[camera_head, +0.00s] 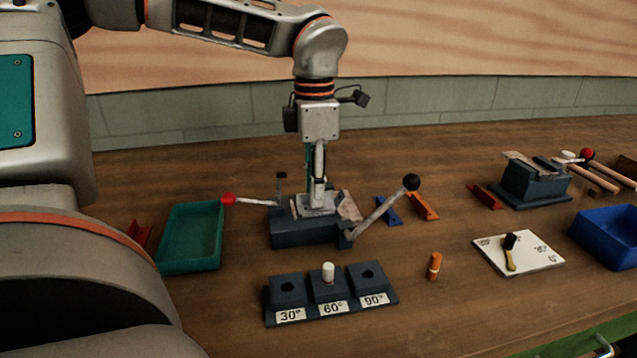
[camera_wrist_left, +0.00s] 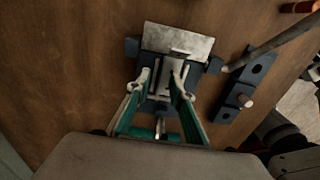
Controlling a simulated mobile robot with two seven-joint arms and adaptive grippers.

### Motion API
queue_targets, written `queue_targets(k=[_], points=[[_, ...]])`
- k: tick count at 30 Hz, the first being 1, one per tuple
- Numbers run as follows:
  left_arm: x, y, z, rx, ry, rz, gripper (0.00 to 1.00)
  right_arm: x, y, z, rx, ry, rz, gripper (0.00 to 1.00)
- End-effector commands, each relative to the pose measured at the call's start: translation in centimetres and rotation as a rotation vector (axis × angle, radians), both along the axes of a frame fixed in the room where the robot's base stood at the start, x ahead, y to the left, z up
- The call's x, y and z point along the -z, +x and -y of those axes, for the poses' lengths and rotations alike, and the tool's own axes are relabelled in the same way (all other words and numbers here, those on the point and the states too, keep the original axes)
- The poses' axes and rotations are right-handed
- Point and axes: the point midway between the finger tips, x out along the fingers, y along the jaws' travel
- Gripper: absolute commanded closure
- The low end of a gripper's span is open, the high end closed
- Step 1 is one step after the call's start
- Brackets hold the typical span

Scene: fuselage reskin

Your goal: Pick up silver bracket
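A flat silver metal piece, which looks like the silver bracket (camera_head: 348,207), lies on a dark bending fixture (camera_head: 305,234). In the left wrist view the silver piece (camera_wrist_left: 180,40) shows as a plate at the fixture's far end. My left gripper (camera_head: 318,196) points down over the fixture, just left of the plate. In the left wrist view my left gripper (camera_wrist_left: 162,76) has its two fingers apart over the fixture's middle, with nothing clearly held. Whether the fingertips touch the fixture cannot be told. My right gripper is not in view.
The fixture has a black-knobbed lever (camera_head: 381,210) and a red-knobbed lever (camera_head: 250,200). A green tray (camera_head: 166,252) stands to the left. An angle block (camera_head: 331,294) is in front. A second fixture (camera_head: 530,185) and a blue bin (camera_head: 604,244) are at right.

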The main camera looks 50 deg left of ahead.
Motion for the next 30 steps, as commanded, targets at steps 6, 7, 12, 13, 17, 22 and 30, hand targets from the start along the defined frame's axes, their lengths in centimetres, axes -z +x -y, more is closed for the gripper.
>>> queue_targets(k=[6,7,12,13,17,22,30], points=[[-0.1,0.0,0.0,0.0,0.0,0.004,0.8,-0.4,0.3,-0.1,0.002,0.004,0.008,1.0],[-0.1,0.0,0.0,0.0,0.0,0.004,0.88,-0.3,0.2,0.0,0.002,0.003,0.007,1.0],[-0.1,0.0,0.0,0.0,0.0,0.002,1.0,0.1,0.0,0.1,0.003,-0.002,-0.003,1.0],[-0.1,0.0,0.0,0.0,0.0,0.002,1.0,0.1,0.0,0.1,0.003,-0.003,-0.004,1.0],[-0.1,0.0,0.0,0.0,0.0,0.002,1.0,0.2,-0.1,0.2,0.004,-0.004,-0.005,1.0],[-0.2,0.0,0.0,0.0,0.001,0.003,1.0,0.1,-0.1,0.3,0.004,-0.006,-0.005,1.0],[-3.0,0.0,0.0,0.0,0.002,0.009,1.0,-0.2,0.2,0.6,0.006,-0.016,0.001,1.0]])
